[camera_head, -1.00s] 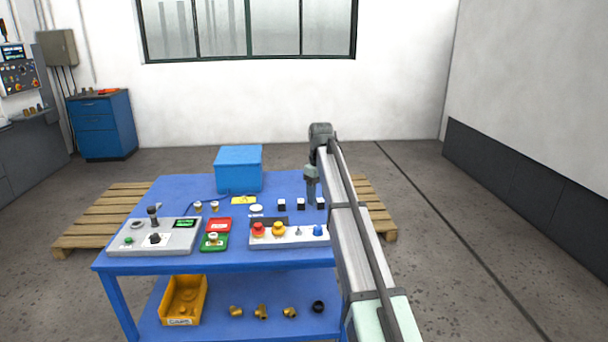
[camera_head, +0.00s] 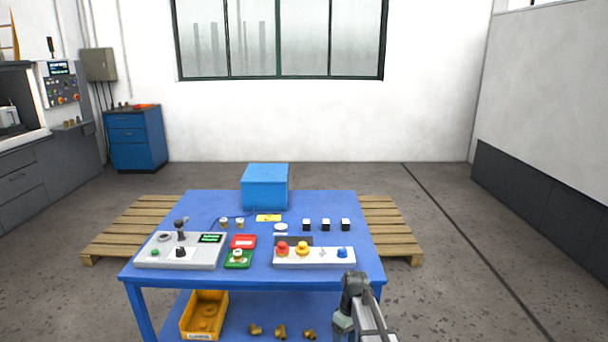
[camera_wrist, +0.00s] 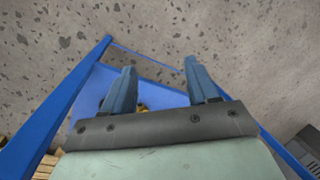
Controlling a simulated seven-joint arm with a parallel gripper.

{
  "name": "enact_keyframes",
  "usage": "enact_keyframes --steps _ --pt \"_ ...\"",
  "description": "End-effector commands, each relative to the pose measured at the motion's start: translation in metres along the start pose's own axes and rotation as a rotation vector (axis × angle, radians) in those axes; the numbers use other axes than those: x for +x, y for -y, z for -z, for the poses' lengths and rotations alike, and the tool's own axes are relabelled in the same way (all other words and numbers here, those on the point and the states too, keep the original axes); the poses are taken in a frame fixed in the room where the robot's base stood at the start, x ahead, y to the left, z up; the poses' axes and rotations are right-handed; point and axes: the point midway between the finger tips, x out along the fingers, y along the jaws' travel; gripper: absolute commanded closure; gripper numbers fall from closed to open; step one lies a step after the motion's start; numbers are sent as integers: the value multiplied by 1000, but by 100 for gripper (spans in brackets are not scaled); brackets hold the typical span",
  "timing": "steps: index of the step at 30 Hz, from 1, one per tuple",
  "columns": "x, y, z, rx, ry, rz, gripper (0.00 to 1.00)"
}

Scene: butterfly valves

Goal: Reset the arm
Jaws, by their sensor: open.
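My arm shows at the bottom right of the head view, drawn back in front of the blue table (camera_head: 330,279). Its fingers are hidden there. In the wrist view my gripper (camera_wrist: 160,80) has two blue-grey fingers, apart with nothing between them. It points down past the front of the table, with the speckled floor (camera_wrist: 240,40) and the blue lower shelf (camera_wrist: 85,105) below.
On the table are a grey control panel (camera_head: 150,262), a button box (camera_head: 320,259), red and green blocks, small black cubes and a blue box (camera_head: 265,187). A yellow bin (camera_head: 204,315) and brass fittings (camera_head: 280,331) lie on the lower shelf.

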Motion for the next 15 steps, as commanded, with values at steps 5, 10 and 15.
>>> enact_keyframes --steps 5,10,15 --pt "63 8 -32 88 48 18 41" --pt "116 18 -62 171 89 29 41" --pt "165 31 -96 251 133 38 41"
